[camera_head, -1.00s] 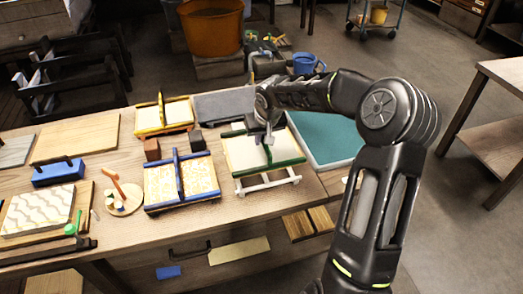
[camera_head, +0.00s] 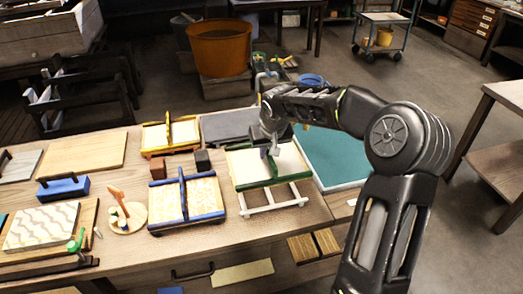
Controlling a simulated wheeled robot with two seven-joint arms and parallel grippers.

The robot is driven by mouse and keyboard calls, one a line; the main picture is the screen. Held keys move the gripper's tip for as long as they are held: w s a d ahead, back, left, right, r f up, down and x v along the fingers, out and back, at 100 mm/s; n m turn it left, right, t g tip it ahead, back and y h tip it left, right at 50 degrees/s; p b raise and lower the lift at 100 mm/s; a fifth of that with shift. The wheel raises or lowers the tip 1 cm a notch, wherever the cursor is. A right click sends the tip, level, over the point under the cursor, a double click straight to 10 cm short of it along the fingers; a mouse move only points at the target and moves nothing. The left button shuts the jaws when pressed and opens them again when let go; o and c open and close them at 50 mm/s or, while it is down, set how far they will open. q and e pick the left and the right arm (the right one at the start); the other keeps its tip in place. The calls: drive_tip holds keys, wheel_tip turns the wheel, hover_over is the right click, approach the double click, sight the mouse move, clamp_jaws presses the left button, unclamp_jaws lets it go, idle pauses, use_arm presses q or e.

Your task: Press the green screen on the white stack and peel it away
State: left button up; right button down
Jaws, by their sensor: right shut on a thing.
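The green-framed screen (camera_head: 301,162) has a pale mesh and a green bar across its middle. It is on or just above a white rack-like frame (camera_head: 273,208) on the table. My right gripper (camera_head: 270,152) is over the screen and shut on its green bar. Whether the screen touches the white frame cannot be told. A stack with a white wavy-patterned top (camera_head: 40,226) lies on a wooden board at the far left of the table. My left gripper is not in view.
A blue-framed screen (camera_head: 158,226) and a yellow-framed screen (camera_head: 154,136) lie left of the green one. A teal tray (camera_head: 335,157) is to the right. A round stand (camera_head: 131,216) is beside the white stack. Dark blocks (camera_head: 202,161) stand between the screens.

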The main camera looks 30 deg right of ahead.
drive_tip(key=r+n, duration=0.2)
hover_over(233, 179)
drive_tip(key=shift+f+y, duration=0.25)
drive_tip(key=shift+y, duration=0.15)
drive_tip(key=s+a+n, duration=0.1)
drive_tip(key=s+a, duration=0.2)
drive_tip(key=a, duration=0.8)
drive_tip(key=shift+s+r+n+y, duration=0.25)
drive_tip(key=shift+r+n+y, duration=0.05)
drive_tip(key=shift+r+n, duration=0.1)
